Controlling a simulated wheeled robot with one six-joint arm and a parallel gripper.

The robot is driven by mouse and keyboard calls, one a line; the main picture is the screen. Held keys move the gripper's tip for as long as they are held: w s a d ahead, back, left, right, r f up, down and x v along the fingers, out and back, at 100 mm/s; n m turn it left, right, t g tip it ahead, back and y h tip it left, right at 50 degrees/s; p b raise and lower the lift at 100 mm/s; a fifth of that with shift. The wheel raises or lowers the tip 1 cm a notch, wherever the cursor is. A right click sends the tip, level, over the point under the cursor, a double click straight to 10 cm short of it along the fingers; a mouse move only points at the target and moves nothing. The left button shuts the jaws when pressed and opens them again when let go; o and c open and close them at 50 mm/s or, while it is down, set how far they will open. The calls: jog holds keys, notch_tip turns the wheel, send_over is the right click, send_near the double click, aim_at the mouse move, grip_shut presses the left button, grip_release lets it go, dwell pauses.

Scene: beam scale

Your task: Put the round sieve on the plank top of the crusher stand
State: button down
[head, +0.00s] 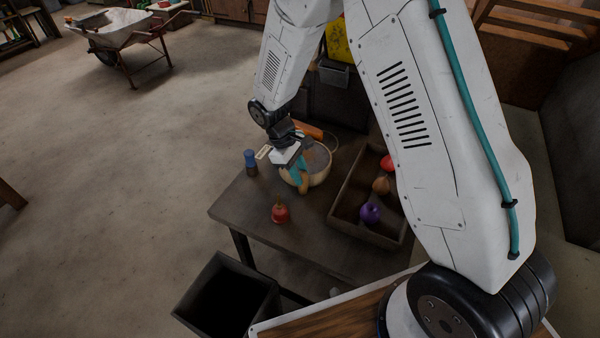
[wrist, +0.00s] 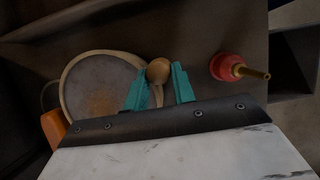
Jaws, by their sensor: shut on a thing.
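The round sieve (head: 319,161) has a pale rim and a grey mesh, and is over the dark table. It also shows in the wrist view (wrist: 100,82), with rusty specks on its mesh. I cannot tell whether the sieve touches the table. I cannot make out the crusher stand or its plank top.
The table (head: 240,205) also holds a blue-topped bottle (head: 251,162), a red brass-handled object (head: 279,212) and an orange cylinder (head: 308,130). A wooden tray (head: 347,192) with several coloured items lies right. A dark bin (head: 228,300) stands in front. A wheelbarrow (head: 122,28) is far left.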

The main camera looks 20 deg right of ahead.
jog(key=shift+f, duration=0.25)
jog(key=c, duration=1.2)
grip_release()
jog(key=shift+f, duration=0.1)
jog(key=shift+o, duration=0.2)
